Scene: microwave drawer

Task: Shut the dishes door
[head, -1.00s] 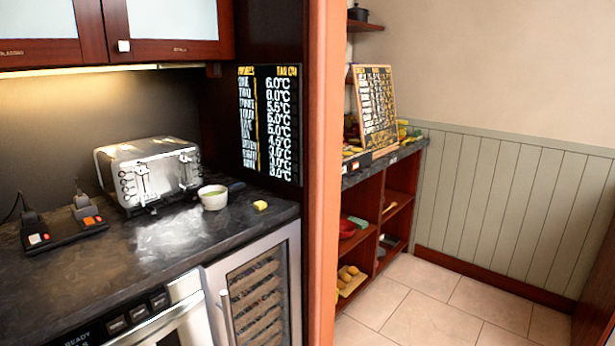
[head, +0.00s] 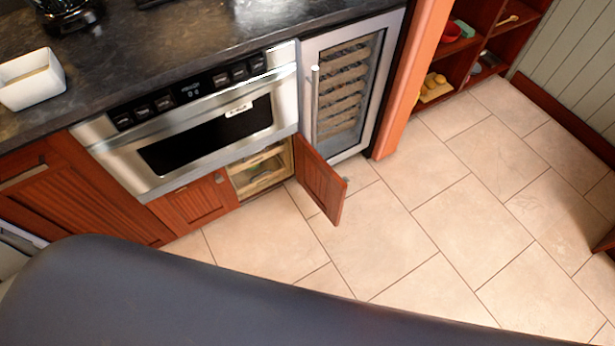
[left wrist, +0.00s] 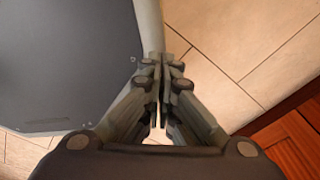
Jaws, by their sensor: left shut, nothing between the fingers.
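A small red-brown wooden cabinet door (head: 322,180) stands open under the microwave drawer in the head view, swung out to the right over the floor. The open compartment (head: 262,170) beside it shows pale items inside that I cannot make out. I read no dishes label on the open door. My left gripper (left wrist: 159,88) shows in the left wrist view, shut and empty, above the tiled floor and away from the open door. A red-brown wooden surface (left wrist: 295,140) shows at lower right there. My right gripper is in neither view.
The steel microwave drawer (head: 205,125) is above the open compartment, with a shut door (head: 195,203) to its left. A glass-fronted cooler (head: 345,95) stands to the right. Tiled floor (head: 440,220) is clear in front and to the right.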

